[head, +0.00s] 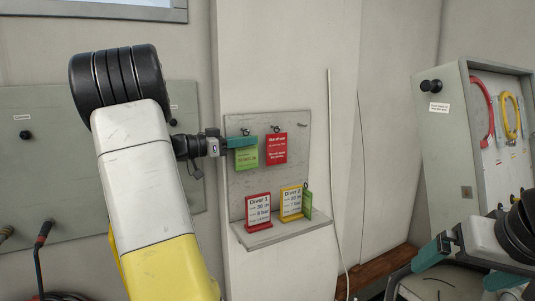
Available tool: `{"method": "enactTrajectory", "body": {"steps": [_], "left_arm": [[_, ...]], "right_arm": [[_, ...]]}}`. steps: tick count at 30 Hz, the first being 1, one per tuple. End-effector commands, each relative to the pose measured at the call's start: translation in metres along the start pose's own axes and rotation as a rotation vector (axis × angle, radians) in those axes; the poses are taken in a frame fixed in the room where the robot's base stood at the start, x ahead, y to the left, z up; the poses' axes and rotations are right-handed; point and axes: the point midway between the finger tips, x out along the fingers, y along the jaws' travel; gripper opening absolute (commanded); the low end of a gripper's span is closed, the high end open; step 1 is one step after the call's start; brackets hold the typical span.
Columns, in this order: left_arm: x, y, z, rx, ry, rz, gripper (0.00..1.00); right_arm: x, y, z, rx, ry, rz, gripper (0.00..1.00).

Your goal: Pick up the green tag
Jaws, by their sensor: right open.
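A green tag (246,159) hangs on the upper left of a small grey board (283,187) on the wall. My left gripper (241,143) reaches in from the left, its teal finger across the tag's top edge. I cannot tell whether its jaws are closed on the tag; the finger is seen side-on and covers the tag's top. My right gripper (467,267) is at the lower right, open and empty, far from the tag.
A red tag (276,149) hangs just right of the green one. On the ledge (275,236) below stand a red-framed Diver 1 card (258,209) and a yellow Diver 2 card (291,203), with a small green piece (307,204) beside it. An open cabinet (455,150) holds hoses.

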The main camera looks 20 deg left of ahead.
Motion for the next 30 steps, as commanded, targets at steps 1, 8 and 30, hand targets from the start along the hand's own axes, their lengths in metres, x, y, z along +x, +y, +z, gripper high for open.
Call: {"method": "enactTrajectory", "body": {"steps": [1, 8, 30], "left_arm": [[0.002, 0.0, 0.0, 0.0, 0.0, 0.0, 0.15], [0.002, 0.0, 0.0, 0.0, 0.0, 0.0, 0.07], [0.002, 0.011, -0.006, 0.0, -0.001, 0.001, 0.0]], "right_arm": [[0.0, 0.0, 0.0, 0.0, 0.0, 0.0, 1.0], [0.0, 0.0, 0.0, 0.0, 0.0, 0.0, 1.0], [0.0, 0.0, 0.0, 0.0, 0.0, 0.0, 1.0]]}}
